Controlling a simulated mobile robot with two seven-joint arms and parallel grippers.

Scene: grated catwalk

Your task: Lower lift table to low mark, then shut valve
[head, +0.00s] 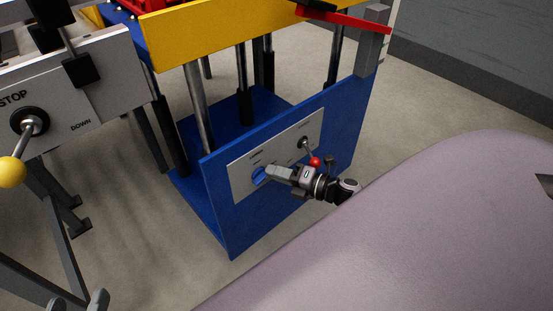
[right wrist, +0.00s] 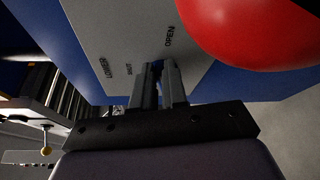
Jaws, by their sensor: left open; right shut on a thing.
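The lift table has a yellow top (head: 215,30) on steel posts above a blue base (head: 240,225). A pale panel (head: 240,183) on the base's front carries a blue knob (head: 259,176) and a lever with a red ball (head: 315,161). My right gripper (head: 278,173) is shut on the blue knob. In the right wrist view, its fingers (right wrist: 160,85) mostly hide the knob, beside lettering reading OPEN and SHUT. The red ball (right wrist: 255,30) looms close there.
A red pointer (head: 350,20) lies by a grey upright (head: 371,50) at the table's right corner; no low mark is readable. A second panel (head: 75,85) at left has a yellow-ball lever (head: 12,172) and STOP and DOWN lettering.

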